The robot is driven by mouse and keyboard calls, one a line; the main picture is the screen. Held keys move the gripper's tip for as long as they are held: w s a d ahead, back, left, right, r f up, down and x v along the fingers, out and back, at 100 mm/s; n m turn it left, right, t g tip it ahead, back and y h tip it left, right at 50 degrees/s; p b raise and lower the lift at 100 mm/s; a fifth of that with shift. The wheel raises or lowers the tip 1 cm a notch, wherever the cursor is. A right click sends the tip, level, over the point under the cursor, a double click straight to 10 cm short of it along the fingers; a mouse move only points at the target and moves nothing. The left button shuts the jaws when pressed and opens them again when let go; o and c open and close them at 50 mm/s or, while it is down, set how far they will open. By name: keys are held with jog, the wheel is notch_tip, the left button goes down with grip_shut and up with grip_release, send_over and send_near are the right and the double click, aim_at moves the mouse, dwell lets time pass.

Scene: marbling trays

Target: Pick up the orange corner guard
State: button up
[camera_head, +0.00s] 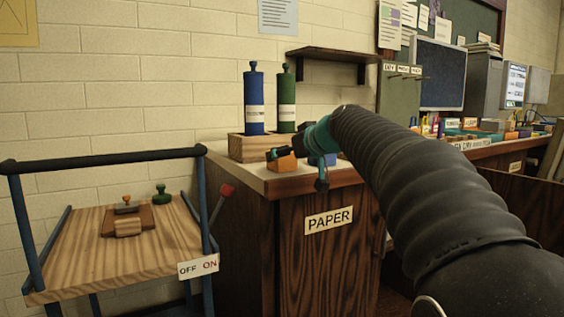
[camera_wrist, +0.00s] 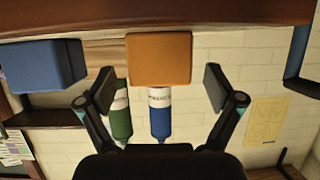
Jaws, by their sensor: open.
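The orange corner guard (camera_head: 285,164) sits on top of the wooden cabinet marked PAPER, near its front edge. It also shows in the wrist view (camera_wrist: 158,58) as an orange block, straight ahead and roughly centred across the gap between the fingers. My gripper (camera_head: 297,168) is open at the cabinet top, close to the orange guard, and partly covers it in the head view. In the wrist view the two fingers (camera_wrist: 160,88) are apart with nothing gripped. Whether either finger touches the guard cannot be told.
A blue block (camera_head: 328,159) sits to the right of the guard, partly behind my gripper; it is at left in the wrist view (camera_wrist: 45,65). Blue (camera_head: 254,98) and green (camera_head: 287,100) cylinders stand in a wooden holder (camera_head: 248,148) behind. A wooden cart (camera_head: 75,255) stands left.

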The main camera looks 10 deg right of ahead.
jog(key=shift+x, duration=1.2)
jog(key=c, duration=1.1)
jog(key=shift+c, duration=0.2)
jog(key=shift+r, duration=0.1)
